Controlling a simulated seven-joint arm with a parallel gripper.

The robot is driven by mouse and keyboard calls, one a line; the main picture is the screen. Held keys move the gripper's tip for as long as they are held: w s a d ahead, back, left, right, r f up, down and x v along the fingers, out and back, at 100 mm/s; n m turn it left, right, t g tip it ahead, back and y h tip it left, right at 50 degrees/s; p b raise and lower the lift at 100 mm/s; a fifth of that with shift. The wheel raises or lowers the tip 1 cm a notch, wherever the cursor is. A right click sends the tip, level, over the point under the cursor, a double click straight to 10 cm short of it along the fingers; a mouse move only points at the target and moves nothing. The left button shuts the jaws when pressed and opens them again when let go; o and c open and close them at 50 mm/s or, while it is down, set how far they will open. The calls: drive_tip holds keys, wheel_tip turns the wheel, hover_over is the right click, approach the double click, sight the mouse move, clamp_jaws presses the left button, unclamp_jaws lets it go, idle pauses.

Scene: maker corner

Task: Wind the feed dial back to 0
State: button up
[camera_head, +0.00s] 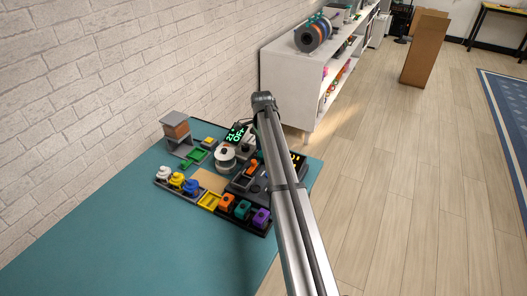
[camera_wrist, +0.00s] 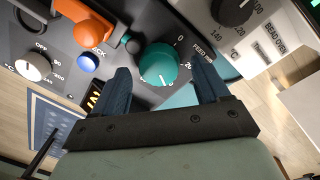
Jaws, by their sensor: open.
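The teal feed dial (camera_wrist: 158,65) sits on a dark panel in the wrist view, beside a "FEED mm" label. A 0 is printed at its upper right, and a pale pointer mark shows on its lower part, turned away from the 0. My gripper (camera_wrist: 163,68) is open, its two dark blue fingers on either side of the dial. I cannot tell whether they touch it. In the head view my arm crosses the bench, and the gripper and dial cannot be made out clearly.
Near the dial are an orange handle (camera_wrist: 85,28), a blue button (camera_wrist: 88,62), a white dial (camera_wrist: 32,66) and a black bead oven dial (camera_wrist: 232,9). The teal tabletop (camera_head: 110,235) is clear at front left; a white shelf (camera_head: 283,82) stands behind.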

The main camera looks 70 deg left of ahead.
drive_tip(key=shift+f, duration=0.45)
drive_tip(key=c, duration=1)
drive_tip(key=shift+c, duration=0.2)
